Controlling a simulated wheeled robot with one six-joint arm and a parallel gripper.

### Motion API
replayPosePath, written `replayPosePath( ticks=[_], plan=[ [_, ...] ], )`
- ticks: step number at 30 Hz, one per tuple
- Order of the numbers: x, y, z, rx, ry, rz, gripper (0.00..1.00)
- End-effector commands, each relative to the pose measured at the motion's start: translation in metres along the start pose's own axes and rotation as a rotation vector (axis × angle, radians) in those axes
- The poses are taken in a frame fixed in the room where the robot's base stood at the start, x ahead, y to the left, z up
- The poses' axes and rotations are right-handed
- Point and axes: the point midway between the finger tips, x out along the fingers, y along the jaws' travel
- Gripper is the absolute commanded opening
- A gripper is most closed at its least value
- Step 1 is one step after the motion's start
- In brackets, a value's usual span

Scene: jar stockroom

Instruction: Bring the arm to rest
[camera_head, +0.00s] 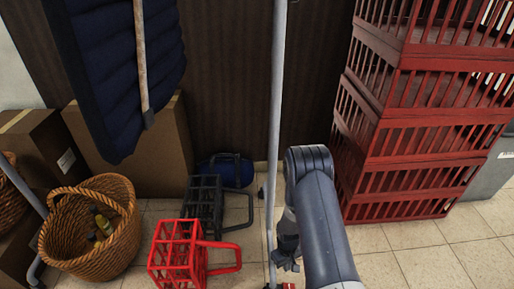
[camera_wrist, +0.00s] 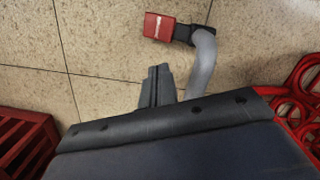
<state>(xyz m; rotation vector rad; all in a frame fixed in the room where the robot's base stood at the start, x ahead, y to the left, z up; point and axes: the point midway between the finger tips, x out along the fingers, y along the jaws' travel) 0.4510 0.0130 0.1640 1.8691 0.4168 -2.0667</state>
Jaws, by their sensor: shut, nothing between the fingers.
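My gripper (camera_head: 287,264) hangs low over the tiled floor in the head view, below the bent grey arm and close to a thin grey upright pole (camera_head: 275,120). In the wrist view my gripper (camera_wrist: 157,70) shows its two dark fingers pressed together, with nothing between them. A curved grey tube (camera_wrist: 202,62) with a red and black end piece (camera_wrist: 160,27) lies just beyond the fingertips. I cannot tell whether the gripper touches the tube or pole.
Stacked red crates (camera_head: 425,135) stand close on the right. A red bottle carrier (camera_head: 176,255), a dark carrier (camera_head: 204,205) and a wicker basket (camera_head: 75,262) are on the left. Boxes (camera_head: 150,160) line the back. Tiled floor (camera_head: 445,262) is bare at the lower right.

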Motion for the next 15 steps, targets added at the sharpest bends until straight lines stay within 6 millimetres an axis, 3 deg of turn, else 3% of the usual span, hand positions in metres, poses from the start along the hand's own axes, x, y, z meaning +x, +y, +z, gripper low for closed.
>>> replayPosePath(
  ticks=[1, 5, 6, 12, 15],
  plan=[
    [0.017, 0.000, 0.000, 0.000, -0.002, -0.001, 0.00],
    [0.043, 0.000, 0.000, 0.001, -0.002, -0.001, 0.00],
    [0.033, 0.000, 0.008, 0.001, -0.004, 0.000, 0.00],
    [0.035, 0.000, 0.034, 0.001, -0.003, -0.002, 0.00],
    [0.018, 0.001, 0.031, 0.000, 0.003, 0.001, 0.00]
  ],
)
